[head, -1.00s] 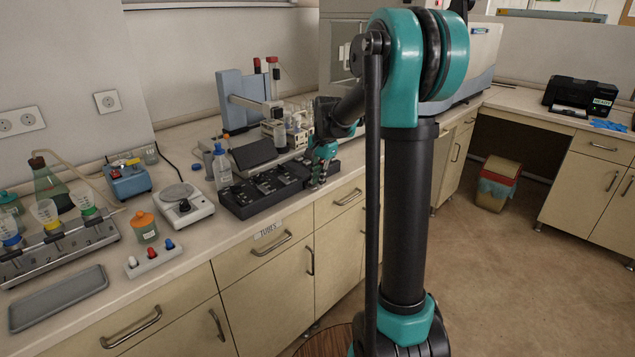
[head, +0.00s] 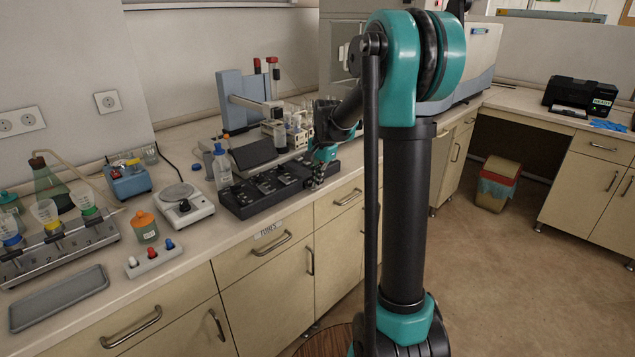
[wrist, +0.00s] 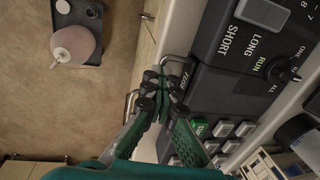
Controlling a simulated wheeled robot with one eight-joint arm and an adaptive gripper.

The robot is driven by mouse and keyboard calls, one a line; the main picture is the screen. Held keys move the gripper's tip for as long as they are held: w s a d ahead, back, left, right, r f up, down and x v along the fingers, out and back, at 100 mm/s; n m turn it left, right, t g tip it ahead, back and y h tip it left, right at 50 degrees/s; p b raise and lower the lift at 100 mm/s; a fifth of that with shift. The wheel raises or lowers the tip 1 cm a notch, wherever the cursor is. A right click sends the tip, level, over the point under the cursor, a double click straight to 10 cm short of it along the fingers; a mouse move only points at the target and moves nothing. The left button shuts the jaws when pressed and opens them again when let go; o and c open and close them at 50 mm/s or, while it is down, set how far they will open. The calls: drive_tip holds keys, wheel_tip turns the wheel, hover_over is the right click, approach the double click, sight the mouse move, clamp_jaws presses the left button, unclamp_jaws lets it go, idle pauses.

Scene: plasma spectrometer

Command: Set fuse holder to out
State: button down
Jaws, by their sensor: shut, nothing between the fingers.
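The black control box (head: 262,191) stands at the front edge of the bench in the head view. In the wrist view its dark panel (wrist: 225,88) carries a knob, a grey switch and several keys. A pale metal loop (wrist: 178,60) protrudes at the panel's front edge, by small lettering I cannot read surely; it may be the fuse holder's handle. My gripper (wrist: 172,92) is shut and empty, its tips close to the loop; I cannot tell if they touch. In the head view my gripper (head: 318,177) is at the box's right part and hides some of it.
A white scale (head: 172,203) and a wash bottle (head: 221,167) stand left of and behind the box. A tube rack (head: 300,125) is behind it. Drawers with metal handles (head: 272,243) lie below the bench edge.

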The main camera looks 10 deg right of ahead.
drive_tip(key=shift+s+d, duration=0.1)
drive_tip(key=s+d, duration=0.2)
drive_tip(key=shift+s, duration=0.35)
drive_tip(key=c, duration=2)
unclamp_jaws()
drive_tip(key=shift+f, duration=0.1)
drive_tip(key=r, duration=0.4)
drive_tip(key=s+r, duration=0.1)
drive_tip(key=r, duration=0.3)
drive_tip(key=d+r, duration=0.1)
drive_tip(key=r, duration=0.3)
drive_tip(key=shift+s, duration=0.2)
drive_tip(key=shift+f, duration=0.1)
drive_tip(key=s+f+n+t, duration=0.1)
drive_tip(key=s+f+n, duration=0.2)
drive_tip(key=s+f, duration=0.4)
drive_tip(key=s+f+n+t, duration=0.1)
drive_tip(key=s+f+n, duration=0.3)
drive_tip(key=s+f, duration=0.3)
drive_tip(key=s+d+f+n+h, duration=0.1)
drive_tip(key=s+f+n, duration=0.2)
drive_tip(key=s+f, duration=0.4)
drive_tip(key=shift+s+d+t, duration=0.1)
drive_tip(key=shift+s+t, duration=0.3)
drive_tip(key=shift+s, duration=2.25)
